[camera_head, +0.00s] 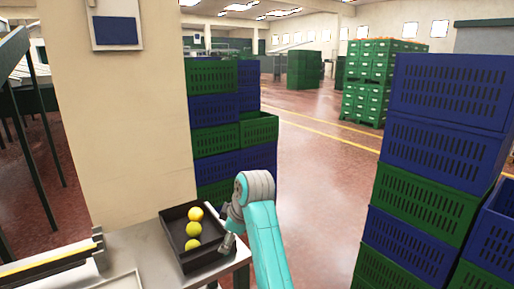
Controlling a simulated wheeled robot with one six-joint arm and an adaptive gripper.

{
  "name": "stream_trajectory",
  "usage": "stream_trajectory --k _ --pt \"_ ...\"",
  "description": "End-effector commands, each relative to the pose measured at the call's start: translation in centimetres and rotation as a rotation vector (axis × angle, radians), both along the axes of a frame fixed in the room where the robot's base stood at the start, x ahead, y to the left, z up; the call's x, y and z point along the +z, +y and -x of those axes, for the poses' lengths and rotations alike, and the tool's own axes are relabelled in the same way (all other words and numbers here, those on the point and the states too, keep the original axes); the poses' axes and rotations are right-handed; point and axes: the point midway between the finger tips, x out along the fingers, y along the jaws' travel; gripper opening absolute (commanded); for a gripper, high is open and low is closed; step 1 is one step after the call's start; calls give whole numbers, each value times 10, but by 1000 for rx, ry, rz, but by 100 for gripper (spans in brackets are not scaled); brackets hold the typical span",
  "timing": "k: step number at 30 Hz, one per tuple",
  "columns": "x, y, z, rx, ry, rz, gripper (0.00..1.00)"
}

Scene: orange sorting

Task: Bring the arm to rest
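My arm (266,245) rises from the bottom of the picture, teal with grey joints, and bends at its top toward the left. My gripper (228,243) hangs down at the right edge of the dark tray (208,263), close to its wall. The gripper is small and partly hidden by the arm, so I cannot tell whether its fingers are open or shut.
The tray stands on a light table (150,250) beside a beige pillar (120,120). Stacks of green and blue crates stand behind (215,112) and close on the right (440,150). Open red floor (315,190) lies between them.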

Motion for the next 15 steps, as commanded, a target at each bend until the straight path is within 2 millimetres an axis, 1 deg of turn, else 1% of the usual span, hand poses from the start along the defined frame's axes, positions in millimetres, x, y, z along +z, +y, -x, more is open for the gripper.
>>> stream_trajectory --k 8,11,15 --pt "-35 -9 3 -54 -11 -21 80" --pt "-53 -14 5 -80 -17 -33 80" --pt "-82 -23 11 -126 -28 -53 80"
